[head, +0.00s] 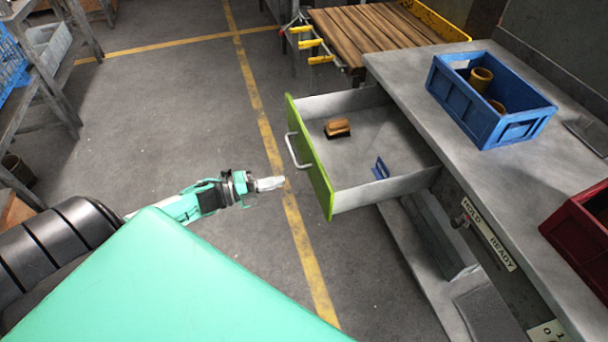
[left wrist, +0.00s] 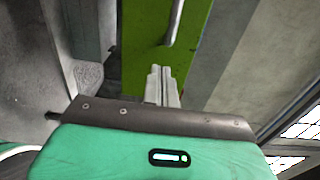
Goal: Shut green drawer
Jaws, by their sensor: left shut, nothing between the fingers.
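The green drawer (head: 312,158) stands pulled out of the grey workbench, with its green front facing left and a pale bar handle (head: 293,150) on it. Inside lie a brown wooden-topped brush (head: 337,128) and a small blue item (head: 380,168). My left gripper (head: 280,183) is shut and empty, just left of the drawer front and below the handle. In the left wrist view the closed fingers (left wrist: 162,78) point at the green front (left wrist: 140,50), with the handle (left wrist: 175,22) just beyond them. I cannot tell whether they touch it. My right gripper is not in view.
The grey workbench (head: 400,75) carries a blue crate (head: 480,125) with brown cylinders and a red crate (head: 570,230). A slatted wooden table (head: 365,35) stands behind the drawer. Shelving (head: 40,85) is at far left. The floor left of the drawer is clear.

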